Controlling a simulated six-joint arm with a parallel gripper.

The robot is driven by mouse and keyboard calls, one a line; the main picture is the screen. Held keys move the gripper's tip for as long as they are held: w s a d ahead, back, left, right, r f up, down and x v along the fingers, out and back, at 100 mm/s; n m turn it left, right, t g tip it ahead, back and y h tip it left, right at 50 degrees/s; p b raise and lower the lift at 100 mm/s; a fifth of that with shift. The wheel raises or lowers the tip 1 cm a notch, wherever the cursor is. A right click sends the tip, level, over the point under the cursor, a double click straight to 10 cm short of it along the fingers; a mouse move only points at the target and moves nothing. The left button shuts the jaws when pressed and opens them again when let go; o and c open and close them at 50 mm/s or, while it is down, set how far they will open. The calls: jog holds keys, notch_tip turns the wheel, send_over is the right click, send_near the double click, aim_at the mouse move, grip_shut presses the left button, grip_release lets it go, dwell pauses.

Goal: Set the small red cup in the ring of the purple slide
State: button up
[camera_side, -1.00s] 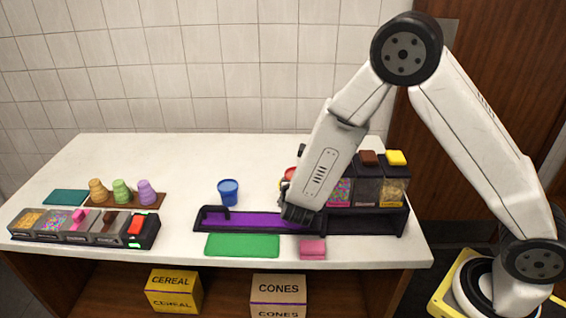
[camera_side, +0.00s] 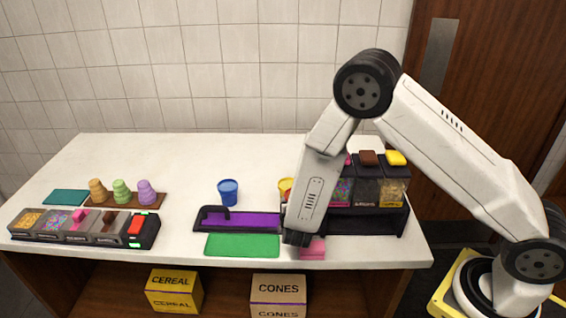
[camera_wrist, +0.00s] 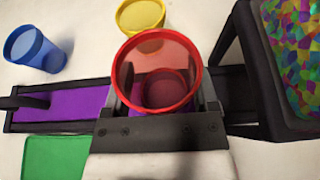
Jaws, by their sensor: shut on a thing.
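The small red cup (camera_wrist: 155,72) is upright between the fingers of my gripper (camera_wrist: 162,104) in the wrist view, which is shut on it. I look down into its open top. The slide also shows in the wrist view (camera_wrist: 78,103), running left from beneath the cup, with a black frame and handle. Its ring is hidden, so I cannot tell whether the cup is over or in it.
A yellow cup (camera_wrist: 142,14) stands just behind the red cup. A blue cup (camera_side: 228,191) stands behind the slide. Topping dispensers (camera_side: 368,186) stand close on the right.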

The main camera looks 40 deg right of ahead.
jog(key=shift+f, duration=1.15)
jog(key=shift+f, duration=0.15)
jog(key=o, duration=1.1)
jog(key=shift+s+a+r, duration=0.1)
jog(key=shift+a+r, duration=0.1)
jog(key=shift+r, duration=0.1)
jog(key=v, duration=1.1)
jog(key=shift+s+a+r, duration=0.1)
jog(key=shift+s+a, duration=0.05)
jog(key=shift+s, duration=0.05)
